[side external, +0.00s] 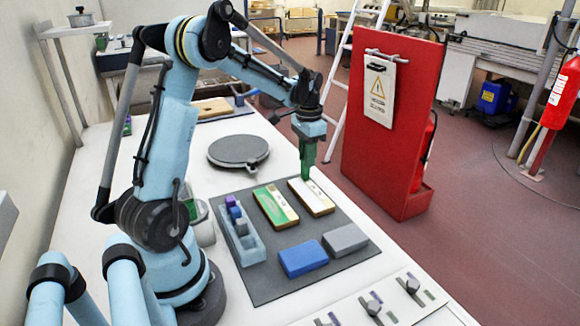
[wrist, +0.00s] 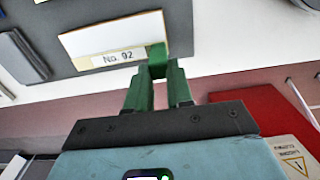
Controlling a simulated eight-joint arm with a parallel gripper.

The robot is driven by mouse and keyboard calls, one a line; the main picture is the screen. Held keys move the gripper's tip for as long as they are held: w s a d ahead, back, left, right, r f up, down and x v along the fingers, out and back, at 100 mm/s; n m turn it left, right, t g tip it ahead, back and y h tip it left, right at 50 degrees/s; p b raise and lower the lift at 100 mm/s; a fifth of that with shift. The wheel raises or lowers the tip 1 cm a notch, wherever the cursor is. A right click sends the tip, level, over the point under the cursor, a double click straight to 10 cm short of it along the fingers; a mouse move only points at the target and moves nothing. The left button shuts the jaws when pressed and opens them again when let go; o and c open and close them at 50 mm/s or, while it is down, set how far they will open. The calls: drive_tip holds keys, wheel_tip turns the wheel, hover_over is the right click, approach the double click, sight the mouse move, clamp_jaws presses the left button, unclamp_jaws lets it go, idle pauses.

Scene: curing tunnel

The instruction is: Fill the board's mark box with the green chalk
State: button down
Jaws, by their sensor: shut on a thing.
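My gripper (side external: 306,172) has green fingers and is shut on the green chalk, low over the far end of the right-hand board. In the wrist view the green chalk (wrist: 156,52) sticks out between the fingertips (wrist: 158,72), at the edge of the board (wrist: 112,36) labelled "No. 92". The right-hand board (side external: 312,199) has a white face and wooden edges; no green fill shows on it. I cannot tell if the chalk touches it. The left-hand board (side external: 272,208) beside it has a large green area.
A pale blue tray (side external: 250,250) holds purple, blue and grey chalks. A blue block (side external: 303,258) and a grey block (side external: 345,239) lie on the dark mat (side external: 270,290). A round dark plate (side external: 238,150) sits behind. A red panel (side external: 385,160) stands beyond the table's right edge.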

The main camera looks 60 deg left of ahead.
drive_tip(key=shift+d, duration=0.65)
drive_tip(key=shift+a, duration=0.5)
drive_tip(key=shift+d, duration=0.5)
drive_tip(key=shift+d+r, duration=0.1)
drive_tip(key=shift+r, duration=0.15)
wheel_tip(320, 180, up, 8)
drive_tip(key=shift+f, duration=0.15)
